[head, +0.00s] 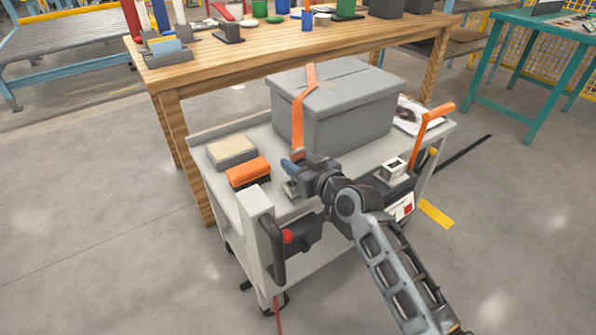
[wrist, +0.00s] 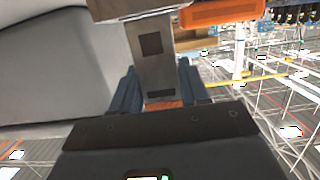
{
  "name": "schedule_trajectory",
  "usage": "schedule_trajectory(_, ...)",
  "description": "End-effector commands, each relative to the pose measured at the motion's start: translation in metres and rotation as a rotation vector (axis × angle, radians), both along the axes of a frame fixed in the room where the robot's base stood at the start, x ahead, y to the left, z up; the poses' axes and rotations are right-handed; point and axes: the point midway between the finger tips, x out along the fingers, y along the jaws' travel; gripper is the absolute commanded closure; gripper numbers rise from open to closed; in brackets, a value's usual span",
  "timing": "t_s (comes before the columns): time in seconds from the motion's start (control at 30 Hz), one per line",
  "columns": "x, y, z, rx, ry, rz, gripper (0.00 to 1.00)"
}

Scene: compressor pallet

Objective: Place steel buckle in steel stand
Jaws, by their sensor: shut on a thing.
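My gripper (head: 290,168) is over the grey cart, in front of the grey box. In the wrist view its blue fingers (wrist: 158,92) are shut on the steel buckle (wrist: 152,62), a flat metal piece with a dark square in it. In the head view the buckle is mostly hidden by my gripper; a small metal part shows just below the fingers. A small steel block with a dark opening, which looks like the steel stand (head: 393,169), is at the cart's right side, right of my gripper and apart from it.
An orange strap (head: 303,95) runs over the grey box (head: 340,115) and down its front. An orange brush (head: 248,172) and a tan block (head: 231,150) lie left of my gripper. An orange lever (head: 432,125) rises at the right. The wooden bench (head: 260,50) stands behind.

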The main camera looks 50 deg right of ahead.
Motion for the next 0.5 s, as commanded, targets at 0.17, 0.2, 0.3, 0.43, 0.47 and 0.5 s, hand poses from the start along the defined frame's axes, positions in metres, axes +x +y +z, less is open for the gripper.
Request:
schedule_trajectory(0.17, 0.000, 0.000, -0.026, 0.001, 0.001, 0.001, 0.89)
schedule_trajectory(0.2, 0.000, 0.000, -0.027, 0.001, 0.000, 0.000, 0.89)
schedule_trajectory(0.3, 0.000, 0.000, -0.025, 0.000, -0.001, 0.000, 0.89)
schedule_trajectory(0.43, 0.000, 0.000, -0.026, 0.000, -0.001, 0.000, 0.89)
schedule_trajectory(0.47, 0.000, 0.000, -0.027, 0.000, 0.000, 0.000, 0.89)
schedule_trajectory(0.5, 0.000, 0.000, -0.028, 0.000, 0.000, 0.000, 0.89)
